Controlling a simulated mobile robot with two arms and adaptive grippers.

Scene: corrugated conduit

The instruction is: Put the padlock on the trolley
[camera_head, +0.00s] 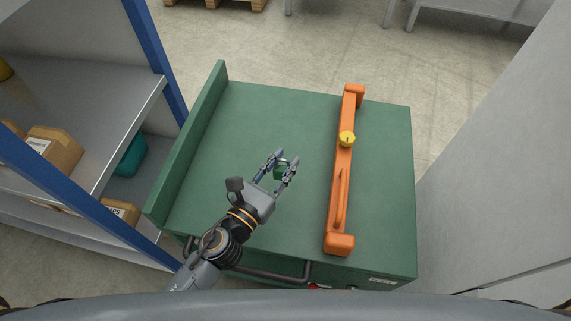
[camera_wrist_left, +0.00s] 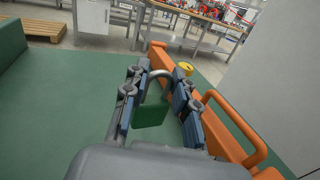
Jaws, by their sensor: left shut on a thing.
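The padlock, with a green body and a grey metal shackle, is between the fingers of my left gripper (camera_head: 277,168). The padlock (camera_head: 280,172) is small in the head view. In the left wrist view the padlock (camera_wrist_left: 151,112) hangs with its shackle up, and the left gripper (camera_wrist_left: 160,90) is shut on it. The trolley has a green top (camera_head: 245,115) with a raised green edge on its left. The gripper is over the middle of this top. I cannot tell whether the padlock touches it. My right gripper is not in view.
An orange bar (camera_head: 342,170) with a handle and a yellow round part (camera_head: 347,139) lies across the trolley top, right of the gripper. A shelf (camera_head: 85,95) with boxes stands at left. A grey panel (camera_head: 500,170) stands at right. Green top left of the bar is clear.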

